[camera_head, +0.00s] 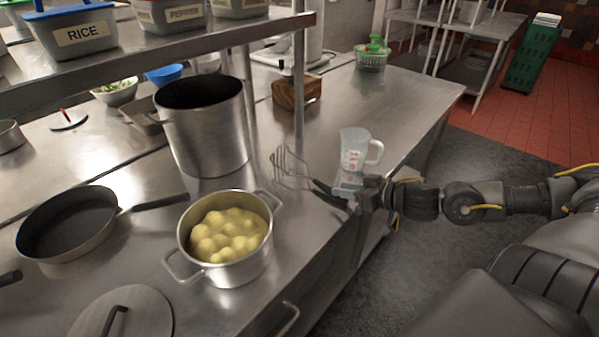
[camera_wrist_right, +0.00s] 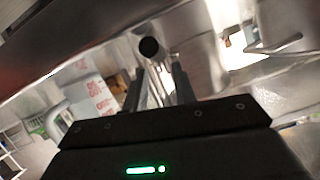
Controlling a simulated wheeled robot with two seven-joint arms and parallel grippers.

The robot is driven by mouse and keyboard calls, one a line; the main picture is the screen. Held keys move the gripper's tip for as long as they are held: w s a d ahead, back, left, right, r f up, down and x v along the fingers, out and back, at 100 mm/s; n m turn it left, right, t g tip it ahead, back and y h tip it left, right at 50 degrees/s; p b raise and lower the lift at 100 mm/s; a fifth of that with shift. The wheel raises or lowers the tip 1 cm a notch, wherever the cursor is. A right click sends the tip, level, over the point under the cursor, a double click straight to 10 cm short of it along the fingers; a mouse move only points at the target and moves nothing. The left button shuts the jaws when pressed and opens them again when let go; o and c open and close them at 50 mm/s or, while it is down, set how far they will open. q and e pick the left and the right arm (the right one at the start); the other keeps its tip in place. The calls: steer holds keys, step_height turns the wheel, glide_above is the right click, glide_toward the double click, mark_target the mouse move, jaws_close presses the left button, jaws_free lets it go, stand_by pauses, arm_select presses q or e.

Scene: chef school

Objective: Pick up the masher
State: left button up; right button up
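The masher (camera_head: 290,172) has a wire head and a dark handle and is on the steel counter near its front edge. Its handle points right, toward my right gripper (camera_head: 362,192). In the right wrist view, the round dark end of the masher's handle (camera_wrist_right: 148,48) shows just beyond the fingertips of my right gripper (camera_wrist_right: 158,75). The two fingers stand apart, with a visible gap and nothing clearly clamped between them. Whether a finger touches the handle cannot be told. My left gripper is not in view.
A pot of potatoes (camera_head: 232,272) stands left of the masher, with a tall pot (camera_head: 205,135) behind. A clear measuring jug (camera_head: 354,155) stands close behind my right gripper. A frying pan (camera_head: 70,225) and a lid (camera_head: 135,312) lie left.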

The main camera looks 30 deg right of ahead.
mark_target(330, 188)
steer(key=shift+f, duration=0.1)
steer(key=shift+w+a+f+b, duration=0.15)
steer(key=shift+w+f+b, duration=0.1)
steer(key=shift+w+b, duration=0.25)
steer(key=shift+x, duration=2)
steer(key=shift+s+f, duration=0.1)
jaws_close()
